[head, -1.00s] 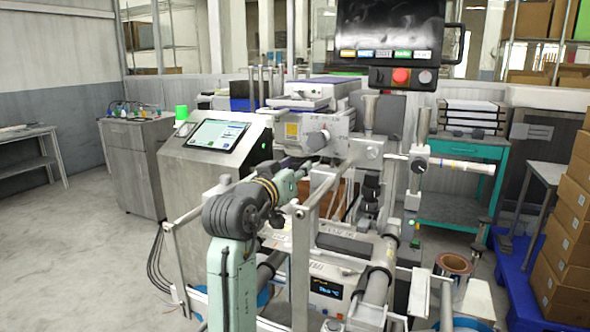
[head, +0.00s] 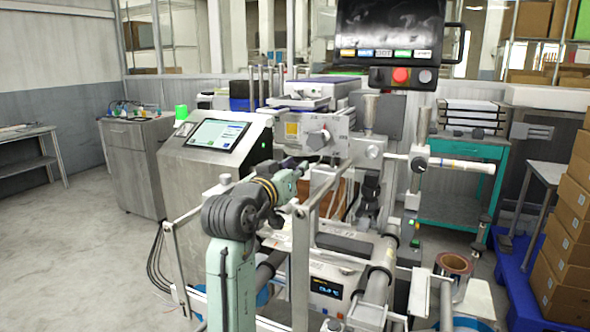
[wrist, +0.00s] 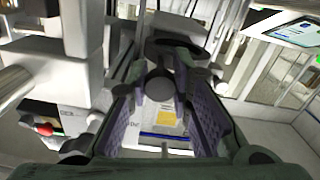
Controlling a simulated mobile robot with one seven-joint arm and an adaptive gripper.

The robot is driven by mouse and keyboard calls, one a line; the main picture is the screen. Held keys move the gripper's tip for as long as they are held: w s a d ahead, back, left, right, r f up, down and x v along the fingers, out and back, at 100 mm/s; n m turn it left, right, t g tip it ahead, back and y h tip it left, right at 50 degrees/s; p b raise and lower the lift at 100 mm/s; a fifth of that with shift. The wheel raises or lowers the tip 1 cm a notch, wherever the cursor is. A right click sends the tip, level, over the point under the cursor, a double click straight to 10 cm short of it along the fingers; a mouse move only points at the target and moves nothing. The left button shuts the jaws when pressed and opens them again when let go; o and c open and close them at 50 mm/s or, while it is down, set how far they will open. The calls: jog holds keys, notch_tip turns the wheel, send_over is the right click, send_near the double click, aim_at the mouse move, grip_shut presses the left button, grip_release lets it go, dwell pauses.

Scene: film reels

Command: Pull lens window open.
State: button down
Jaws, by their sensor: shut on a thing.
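The white machine housing with a yellow label (head: 292,130) and a round knob (head: 318,140) stands at the centre of the head view. I cannot tell for sure which part is the lens window. My gripper (head: 300,168) is at the front of this housing, just below the knob, and its fingertips are small and partly hidden in the head view. In the wrist view my gripper (wrist: 160,80) has its purple-padded fingers around a dark rounded piece (wrist: 159,90), shut on it. A white panel with a yellow label (wrist: 166,118) shows between the fingers.
A console with a tablet screen (head: 217,134) stands left of my arm. Machine frame bars (head: 303,250) and rollers (head: 375,285) lie close on the right. A monitor with a red button (head: 400,75) hangs above. Open floor (head: 85,240) is at the left.

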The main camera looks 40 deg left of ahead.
jog(key=b+v, duration=0.1)
jog(key=v, duration=1.3)
jog(key=shift+s, duration=0.2)
jog(key=c, duration=1.4)
grip_release()
jog(key=v, duration=1.2)
jog(key=shift+a, duration=0.1)
